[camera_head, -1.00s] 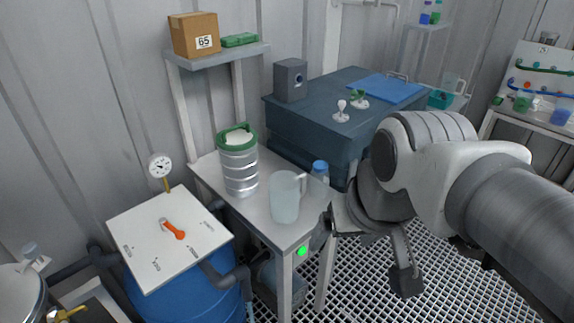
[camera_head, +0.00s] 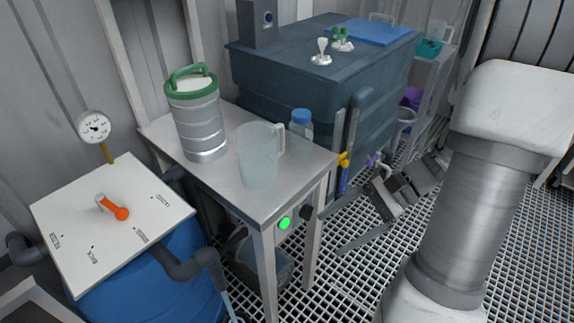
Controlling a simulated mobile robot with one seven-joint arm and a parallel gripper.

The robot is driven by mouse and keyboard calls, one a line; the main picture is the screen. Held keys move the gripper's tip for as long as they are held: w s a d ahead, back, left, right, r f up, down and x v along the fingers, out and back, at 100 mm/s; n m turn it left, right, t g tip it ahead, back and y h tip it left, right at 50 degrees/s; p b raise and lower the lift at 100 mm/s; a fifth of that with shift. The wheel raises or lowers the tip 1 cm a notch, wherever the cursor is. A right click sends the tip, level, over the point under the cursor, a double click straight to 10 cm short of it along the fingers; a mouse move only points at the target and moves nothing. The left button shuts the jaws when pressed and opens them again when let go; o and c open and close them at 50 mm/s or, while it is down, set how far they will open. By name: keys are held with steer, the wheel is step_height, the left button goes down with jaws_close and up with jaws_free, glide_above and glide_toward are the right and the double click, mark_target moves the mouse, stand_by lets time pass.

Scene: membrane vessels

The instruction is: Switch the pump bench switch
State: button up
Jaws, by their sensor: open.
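The pump bench is a small metal table (camera_head: 225,180) left of centre. On its front apron, below the top, are a lit green round lamp or button (camera_head: 284,224) and, just right of it, a dark knob-like switch (camera_head: 306,212). Which way the switch is turned is too small to tell. My gripper (camera_head: 376,190) is right of the bench, clear of the switch with a gap between them. It is open and I see nothing held in it. My arm fills the right side of the picture.
A blue drum with a white panel (camera_head: 75,215) and orange lever (camera_head: 113,207) stands at left. A dark chest (camera_head: 290,60) is behind. Grating floor shows in front.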

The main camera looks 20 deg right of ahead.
steer(key=w+d+f+m+t+y, duration=0.3)
steer(key=d+f+m+t, duration=0.25)
steer(key=f+m, duration=0.25)
steer(key=m+t+h+b, duration=0.1)
steer(key=m+t+h, duration=0.3)
steer(key=m+t, duration=0.5)
glide_toward(311, 214)
steer(key=b+x, duration=0.3)
steer(key=x, duration=0.6)
steer(key=shift+w+f, duration=0.15)
steer(key=shift+w, duration=0.05)
steer(key=shift+d, duration=0.1)
jaws_close()
